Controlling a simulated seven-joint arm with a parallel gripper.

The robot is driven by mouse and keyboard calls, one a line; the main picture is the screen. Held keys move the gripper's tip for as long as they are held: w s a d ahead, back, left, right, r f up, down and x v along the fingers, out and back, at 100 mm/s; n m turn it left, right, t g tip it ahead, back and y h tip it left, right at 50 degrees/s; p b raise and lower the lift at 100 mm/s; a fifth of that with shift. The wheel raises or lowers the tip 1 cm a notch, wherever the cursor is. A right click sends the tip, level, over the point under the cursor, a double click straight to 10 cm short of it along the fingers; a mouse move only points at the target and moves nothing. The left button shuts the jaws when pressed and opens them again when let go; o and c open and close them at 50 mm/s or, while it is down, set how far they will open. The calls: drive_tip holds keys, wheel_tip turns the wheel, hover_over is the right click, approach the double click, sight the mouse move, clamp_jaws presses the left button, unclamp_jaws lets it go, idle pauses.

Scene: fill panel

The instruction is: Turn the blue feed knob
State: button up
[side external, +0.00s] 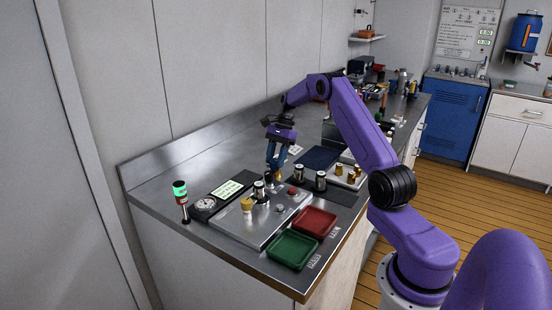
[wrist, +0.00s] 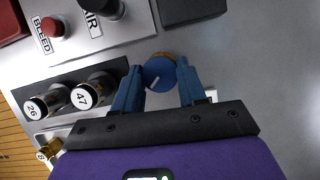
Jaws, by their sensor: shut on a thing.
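The blue feed knob (wrist: 158,75) is round with a white line on its face and a brass-coloured edge. In the wrist view it sits between the two blue fingers of my gripper (wrist: 160,86), which are closed on its sides. In the side view my gripper (side external: 275,168) points down at the back edge of the metal panel (side external: 240,226). There the fingers largely hide the knob, and a little brass shows below them. Whether the knob is fixed to the panel or stands behind it is hard to tell.
A red button (wrist: 52,27) marked BLEED and a dark AIR knob (wrist: 103,8) are on the panel. Red (side external: 312,222) and green (side external: 292,249) trays stand in front.

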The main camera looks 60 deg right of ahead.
drive_tip(key=n+g, duration=0.1)
drive_tip(key=n, duration=0.3)
drive_tip(key=shift+w+g, duration=0.1)
drive_tip(key=shift+g, duration=0.3)
drive_tip(key=n+g+h, duration=0.1)
drive_tip(key=n, duration=0.3)
drive_tip(key=shift+w, duration=0.1)
drive_tip(key=shift+n, duration=0.5)
drive_tip(key=o, duration=1)
drive_tip(key=shift+o, duration=0.2)
